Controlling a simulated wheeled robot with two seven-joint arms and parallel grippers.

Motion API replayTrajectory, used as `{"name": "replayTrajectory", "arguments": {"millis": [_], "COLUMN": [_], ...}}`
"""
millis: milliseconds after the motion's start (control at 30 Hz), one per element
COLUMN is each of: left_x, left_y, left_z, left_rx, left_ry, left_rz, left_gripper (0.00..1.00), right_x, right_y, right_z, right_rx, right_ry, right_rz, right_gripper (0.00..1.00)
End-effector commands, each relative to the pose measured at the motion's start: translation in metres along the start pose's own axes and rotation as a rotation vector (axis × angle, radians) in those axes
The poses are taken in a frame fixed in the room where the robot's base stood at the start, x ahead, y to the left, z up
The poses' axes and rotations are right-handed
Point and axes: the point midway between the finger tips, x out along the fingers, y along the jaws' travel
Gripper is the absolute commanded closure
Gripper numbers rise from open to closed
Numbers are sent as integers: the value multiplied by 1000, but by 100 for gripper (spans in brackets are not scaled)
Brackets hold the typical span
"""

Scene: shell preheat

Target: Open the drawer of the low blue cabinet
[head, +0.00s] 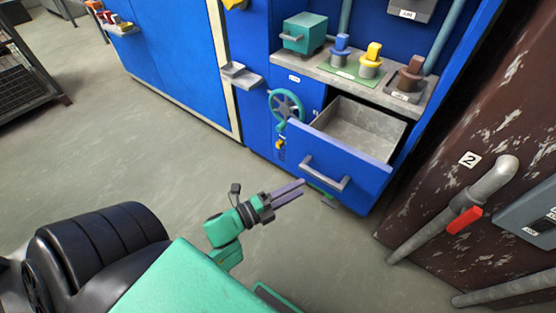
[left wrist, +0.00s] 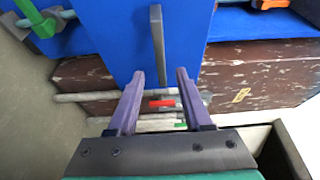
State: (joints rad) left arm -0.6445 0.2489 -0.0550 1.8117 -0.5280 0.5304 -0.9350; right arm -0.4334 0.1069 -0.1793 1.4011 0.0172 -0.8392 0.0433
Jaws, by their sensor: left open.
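The low blue cabinet (head: 262,108) stands against the wall, and its drawer (head: 374,182) is pulled well out, with the empty grey inside showing. The drawer's grey bar handle (head: 325,176) is on its blue front. My left gripper (head: 301,188) is open and empty, just in front of the drawer and to the left of the handle in the head view. In the left wrist view the handle (left wrist: 156,45) lies ahead of the open fingertips (left wrist: 160,74), apart from them. My right gripper is not in view.
A teal handwheel (head: 286,108) is on the cabinet left of the drawer. The shelf (head: 330,72) above holds a teal box (head: 304,33) and several knobbed pieces. At right are a rusty brown panel and a grey pipe (head: 440,215) with a red lever.

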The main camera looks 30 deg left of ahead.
Motion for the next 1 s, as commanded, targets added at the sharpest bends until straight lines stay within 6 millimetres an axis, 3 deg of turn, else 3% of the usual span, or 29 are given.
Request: {"name": "replayTrajectory", "arguments": {"millis": [100, 300, 867, 967, 1000], "left_x": [-28, -56, -59, -58, -56], "left_y": [0, 0, 0, 12, 25], "left_z": [0, 0, 0, 8, 15], "left_rx": [-2, -1, -2, -55, -109], "left_ry": [-1, -1, -1, -40, -79], "left_rz": [3, 0, 0, 34, 69], "left_gripper": [50, 50, 50, 50, 50], "right_x": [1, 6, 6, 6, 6], "right_y": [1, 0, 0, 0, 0], "right_z": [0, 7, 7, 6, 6], "right_rx": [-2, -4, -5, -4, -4], "right_ry": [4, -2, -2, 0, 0], "right_rz": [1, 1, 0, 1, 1], "right_gripper": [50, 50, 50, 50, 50]}}
